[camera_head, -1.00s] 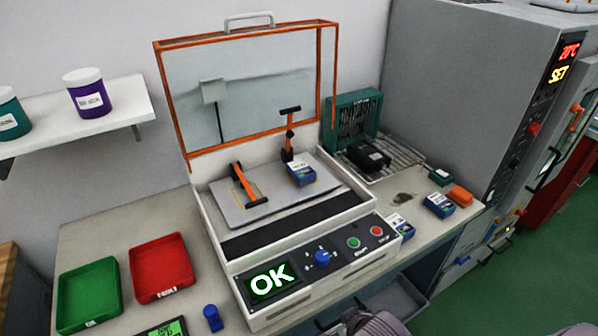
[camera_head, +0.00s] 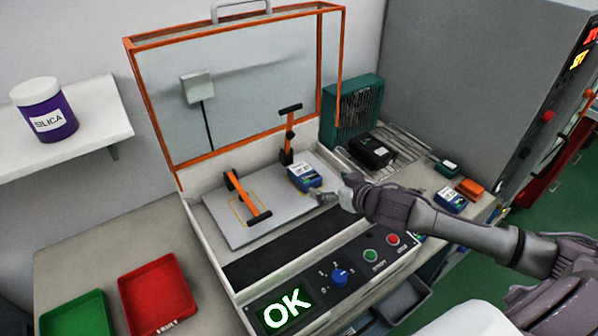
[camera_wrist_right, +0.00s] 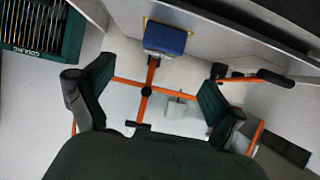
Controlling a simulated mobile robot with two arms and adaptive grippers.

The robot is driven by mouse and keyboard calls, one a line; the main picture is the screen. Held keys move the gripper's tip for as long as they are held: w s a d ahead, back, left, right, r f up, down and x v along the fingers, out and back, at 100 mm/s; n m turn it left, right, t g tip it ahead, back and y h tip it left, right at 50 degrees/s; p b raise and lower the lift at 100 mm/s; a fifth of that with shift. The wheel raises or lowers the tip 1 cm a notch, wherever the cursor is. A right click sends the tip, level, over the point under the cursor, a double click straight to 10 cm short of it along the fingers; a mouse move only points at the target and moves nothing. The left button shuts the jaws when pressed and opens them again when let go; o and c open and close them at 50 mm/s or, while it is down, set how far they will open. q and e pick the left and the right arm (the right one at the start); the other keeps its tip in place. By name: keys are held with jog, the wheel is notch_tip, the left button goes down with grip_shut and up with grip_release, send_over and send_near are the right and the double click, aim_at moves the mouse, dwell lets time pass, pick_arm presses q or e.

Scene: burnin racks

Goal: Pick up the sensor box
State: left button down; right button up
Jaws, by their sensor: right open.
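A blue sensor box (camera_head: 305,176) with a white label sits on the grey plate inside the open test station (camera_head: 232,272). In the right wrist view the blue box (camera_wrist_right: 165,38) shows at the top, ahead of the fingers. My right gripper (camera_head: 336,193) is open, just right of the box in the head view, with nothing between its fingers (camera_wrist_right: 158,75). Box and gripper look close but apart. A similar blue box (camera_head: 451,200) lies on the bench at right. My left gripper is out of view.
The orange-framed lid (camera_head: 150,106) stands open behind the plate. Orange-handled clamps (camera_head: 245,196) (camera_head: 289,132) stand beside the box. A teal fan (camera_head: 352,108) and a black unit (camera_head: 372,151) are at right. Red (camera_head: 157,296) and green (camera_head: 75,318) trays lie at left.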

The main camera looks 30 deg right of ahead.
aim_at(309, 176)
jog(key=p+x, duration=0.1)
jog(key=x, duration=0.5)
jog(key=shift+w, duration=0.25)
jog(key=shift+w+a+f, duration=0.1)
jog(key=shift+w+f, duration=0.1)
jog(key=shift+w, duration=0.05)
jog(key=shift+w+p, duration=0.3)
jog(key=shift+p, duration=0.1)
jog(key=p+x, duration=0.1)
jog(key=x, duration=0.3)
jog(key=shift+w+f, duration=0.15)
jog(key=shift+w, duration=0.05)
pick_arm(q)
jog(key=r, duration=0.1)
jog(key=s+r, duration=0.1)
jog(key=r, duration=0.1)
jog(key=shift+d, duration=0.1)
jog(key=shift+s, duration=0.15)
pick_arm(e)
jog(key=shift+s, duration=0.1)
jog(key=shift+c, duration=0.3)
